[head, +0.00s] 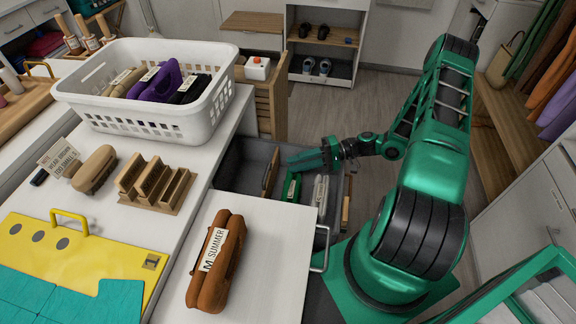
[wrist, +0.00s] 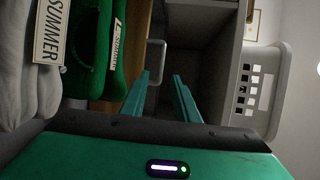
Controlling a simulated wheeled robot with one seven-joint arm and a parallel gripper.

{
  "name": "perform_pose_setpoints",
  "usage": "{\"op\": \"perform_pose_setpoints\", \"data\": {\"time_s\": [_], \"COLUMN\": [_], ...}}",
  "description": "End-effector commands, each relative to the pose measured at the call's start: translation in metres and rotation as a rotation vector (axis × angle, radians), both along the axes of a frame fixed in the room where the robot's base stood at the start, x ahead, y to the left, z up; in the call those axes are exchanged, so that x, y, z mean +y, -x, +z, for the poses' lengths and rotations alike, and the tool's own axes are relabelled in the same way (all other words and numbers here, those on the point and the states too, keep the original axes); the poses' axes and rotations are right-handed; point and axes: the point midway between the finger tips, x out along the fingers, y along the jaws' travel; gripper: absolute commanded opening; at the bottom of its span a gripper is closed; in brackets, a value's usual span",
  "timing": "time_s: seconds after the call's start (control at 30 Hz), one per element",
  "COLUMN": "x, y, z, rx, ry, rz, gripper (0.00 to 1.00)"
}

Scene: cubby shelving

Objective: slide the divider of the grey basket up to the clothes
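The grey basket (head: 238,185) sits low beside the white counter, like a pulled-out drawer. Its wooden divider (head: 270,173) stands upright across it; the wrist view shows the divider (wrist: 133,42) with a grey loop handle (wrist: 156,62) beside it. Folded green clothes (head: 291,187) and pale grey clothes (head: 320,191) stand right of the divider. In the wrist view the green clothes (wrist: 88,60) are close to the divider; I cannot tell whether they touch. My gripper (head: 296,161) reaches over the basket; its fingers (wrist: 160,90) are apart and empty.
Brown folded clothes (head: 217,262) lie on the white surface in front of the grey basket. The left part of the grey basket is empty. A shoe shelf (head: 322,70) stands behind.

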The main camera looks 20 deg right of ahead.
Motion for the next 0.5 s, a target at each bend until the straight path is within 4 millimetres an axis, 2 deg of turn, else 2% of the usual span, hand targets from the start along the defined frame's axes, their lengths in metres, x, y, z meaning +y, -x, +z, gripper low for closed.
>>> {"op": "perform_pose_setpoints", "data": {"time_s": [0.33, 0.5], "x": [-0.001, 0.009], "y": [0.000, -0.003], "z": [0.000, 0.003], "rx": [0.002, 0.051], "ry": [0.002, 0.050], "rz": [0.001, 0.029], "gripper": [0.28, 0.28]}}
